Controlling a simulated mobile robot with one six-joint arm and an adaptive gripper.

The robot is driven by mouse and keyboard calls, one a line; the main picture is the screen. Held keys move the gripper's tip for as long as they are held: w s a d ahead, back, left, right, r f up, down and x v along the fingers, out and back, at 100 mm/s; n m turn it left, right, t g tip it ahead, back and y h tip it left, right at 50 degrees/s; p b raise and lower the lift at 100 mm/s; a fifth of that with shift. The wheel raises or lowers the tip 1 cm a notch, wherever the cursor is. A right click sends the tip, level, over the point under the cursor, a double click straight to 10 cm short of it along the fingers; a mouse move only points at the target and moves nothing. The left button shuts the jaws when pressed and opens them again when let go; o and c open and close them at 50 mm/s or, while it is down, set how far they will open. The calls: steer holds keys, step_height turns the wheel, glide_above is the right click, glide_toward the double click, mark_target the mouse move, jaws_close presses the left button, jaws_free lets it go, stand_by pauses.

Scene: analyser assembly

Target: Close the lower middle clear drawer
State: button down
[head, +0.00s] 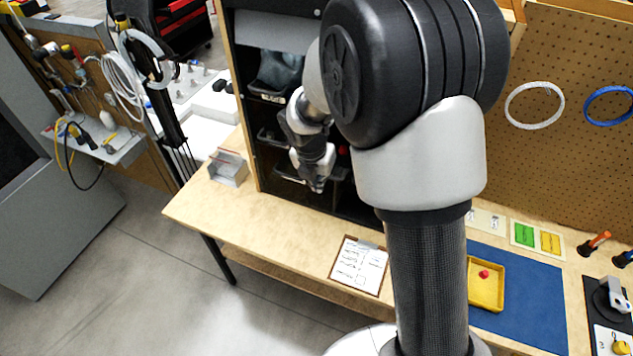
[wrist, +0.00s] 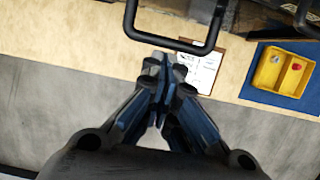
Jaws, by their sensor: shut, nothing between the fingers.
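The dark cabinet (head: 247,105) with drawer compartments stands on the wooden bench. A clear drawer (head: 285,172) shows low in it, beside my gripper; my arm hides much of the middle and right. I cannot tell how far this drawer stands out. My gripper (head: 318,187) points down at the cabinet's lower front. In the wrist view my gripper (wrist: 157,62) is shut and empty, its fingertips together. A black looped handle (wrist: 172,42) shows just beyond the tips; I cannot tell whether they touch.
A clipboard (head: 358,265) lies near the bench's front edge. A yellow tray (head: 486,284) with a red piece sits on a blue mat (head: 530,305) at right. A small grey bin (head: 228,170) stands left of the cabinet. The bench front between them is mostly clear.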

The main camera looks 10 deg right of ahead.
steer(key=shift+w+d, duration=0.1)
steer(key=w+d+p, duration=0.2)
steer(key=p, duration=0.1)
steer(key=shift+w, duration=0.35)
steer(key=shift+a, duration=0.1)
